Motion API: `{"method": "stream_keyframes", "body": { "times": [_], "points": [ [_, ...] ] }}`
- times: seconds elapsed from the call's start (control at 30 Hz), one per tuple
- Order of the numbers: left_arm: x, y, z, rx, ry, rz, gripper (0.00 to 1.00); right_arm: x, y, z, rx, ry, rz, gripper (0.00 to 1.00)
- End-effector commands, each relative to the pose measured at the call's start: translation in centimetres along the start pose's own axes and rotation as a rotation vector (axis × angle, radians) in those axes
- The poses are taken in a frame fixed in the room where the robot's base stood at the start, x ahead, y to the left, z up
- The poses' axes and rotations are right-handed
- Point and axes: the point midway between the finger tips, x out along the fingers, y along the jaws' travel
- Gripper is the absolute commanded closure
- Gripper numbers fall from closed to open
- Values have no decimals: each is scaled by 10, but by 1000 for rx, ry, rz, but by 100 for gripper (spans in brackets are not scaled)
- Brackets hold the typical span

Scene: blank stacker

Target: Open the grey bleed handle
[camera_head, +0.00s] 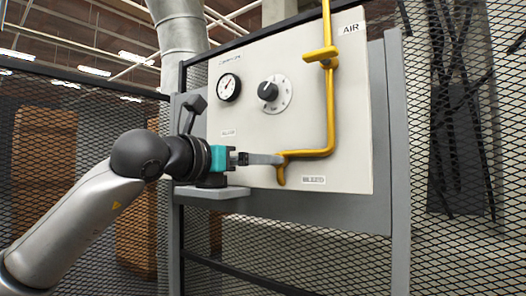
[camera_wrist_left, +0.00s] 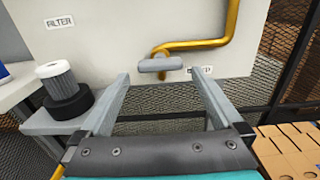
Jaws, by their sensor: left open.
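The grey bleed handle (camera_wrist_left: 160,64) is a short bar lying across the lower end of the yellow pipe (camera_head: 329,100), beside the small label at the bottom of the white panel (camera_head: 300,115). In the left wrist view it shows just past and between the fingertips of my left gripper (camera_wrist_left: 163,80). The fingers are spread wide, with nothing between them. In the head view my left gripper (camera_head: 264,158) points right at the pipe's lower bend. There, the handle and the fingers overlap, and I cannot tell whether they touch. My right gripper is not in view.
A grey shelf (camera_wrist_left: 45,124) left of the fingers carries a filter with a dark base (camera_wrist_left: 66,93). The panel has a pressure gauge (camera_head: 229,87) and a black knob (camera_head: 268,91). Mesh fencing (camera_head: 460,240) stands behind. The space before the panel's lower right is free.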

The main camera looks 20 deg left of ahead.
Motion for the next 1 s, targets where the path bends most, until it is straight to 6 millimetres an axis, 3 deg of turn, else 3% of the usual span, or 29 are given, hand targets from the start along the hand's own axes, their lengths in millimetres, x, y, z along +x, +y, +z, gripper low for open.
{"method": "stream_keyframes", "body": {
  "times": [0.1, 0.23, 0.63, 1.0],
  "points": [
    [21, -1, 2, -1, 2, -1, 0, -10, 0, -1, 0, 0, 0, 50],
    [35, 0, 1, -1, 1, -1, 0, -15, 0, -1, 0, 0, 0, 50],
    [42, 0, 0, 1, -1, 0, 0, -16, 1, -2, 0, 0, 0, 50],
    [42, 0, 0, 0, -1, 0, 40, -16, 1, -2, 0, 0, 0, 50]
  ]
}}
